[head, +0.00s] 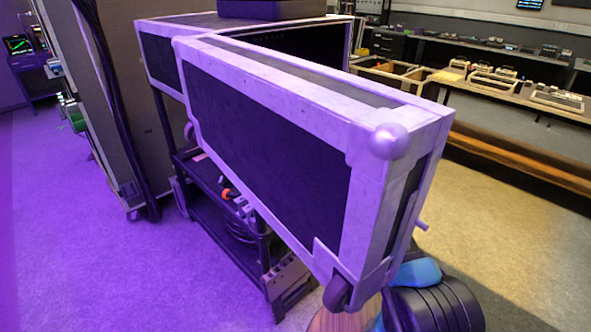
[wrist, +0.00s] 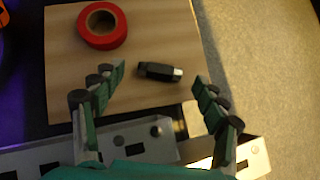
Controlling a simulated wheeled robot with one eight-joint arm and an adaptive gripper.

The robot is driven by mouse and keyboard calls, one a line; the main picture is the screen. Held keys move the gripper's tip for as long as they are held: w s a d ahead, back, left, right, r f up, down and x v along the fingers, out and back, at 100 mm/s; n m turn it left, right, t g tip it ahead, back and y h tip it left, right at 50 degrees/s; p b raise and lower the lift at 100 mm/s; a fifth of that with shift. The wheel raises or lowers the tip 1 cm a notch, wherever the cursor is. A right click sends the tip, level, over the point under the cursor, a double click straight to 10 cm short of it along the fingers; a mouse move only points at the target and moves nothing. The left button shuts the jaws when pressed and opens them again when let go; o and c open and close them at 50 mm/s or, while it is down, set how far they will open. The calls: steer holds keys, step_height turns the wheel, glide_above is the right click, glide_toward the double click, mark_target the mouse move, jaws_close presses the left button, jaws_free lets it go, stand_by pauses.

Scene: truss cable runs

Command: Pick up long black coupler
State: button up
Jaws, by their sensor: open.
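In the wrist view a small dark coupler (wrist: 158,72) with a bright metal end on its right lies on a wooden board. It lies roughly sideways in the picture. My gripper (wrist: 160,80) is open, with one green finger to the left of the coupler and the other to its right. The fingers do not touch it. A second small black piece (wrist: 155,131) shows lower down between the fingers, near the board's edge; I cannot tell what it is. In the head view a large flight case hides the coupler and my gripper.
A roll of red tape (wrist: 102,25) lies on the wooden board (wrist: 70,70), up and left of the coupler. A slotted metal rail (wrist: 40,160) runs below the board. In the head view the flight case (head: 270,130) fills the middle, beside a cart (head: 215,195).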

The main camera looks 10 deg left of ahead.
steer(key=shift+w+a+f, duration=0.15)
steer(key=shift+w+f, duration=0.15)
steer(key=shift+f, duration=0.05)
steer(key=shift+c, duration=0.5)
steer(key=c, duration=1.1)
